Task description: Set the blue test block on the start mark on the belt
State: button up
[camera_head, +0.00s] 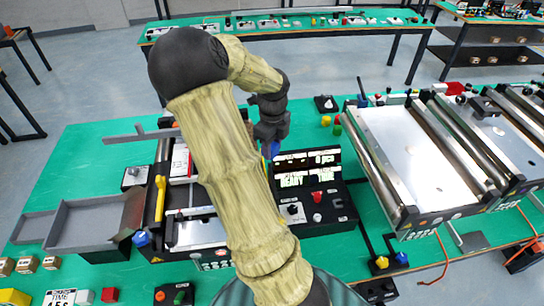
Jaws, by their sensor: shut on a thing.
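My gripper (269,140) hangs right of the big arm link, near the middle of the view, and is shut on a small blue block (275,149). Only part of the block shows below the dark gripper. The block appears above the back left of the black control box; its exact height cannot be told. A small conveyor's belt (197,232) shows left of my arm, which hides much of that conveyor. I cannot make out a start mark on it.
A black control box (325,213) with a lit display stands right of my arm. Larger conveyors (400,140) fill the right of the green table. A grey tray (85,222) lies at the left, with small blocks in front. Bare table shows at the back left.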

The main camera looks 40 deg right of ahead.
aim_at(273, 146)
notch_tip(273, 146, up, 5)
dwell(0.7)
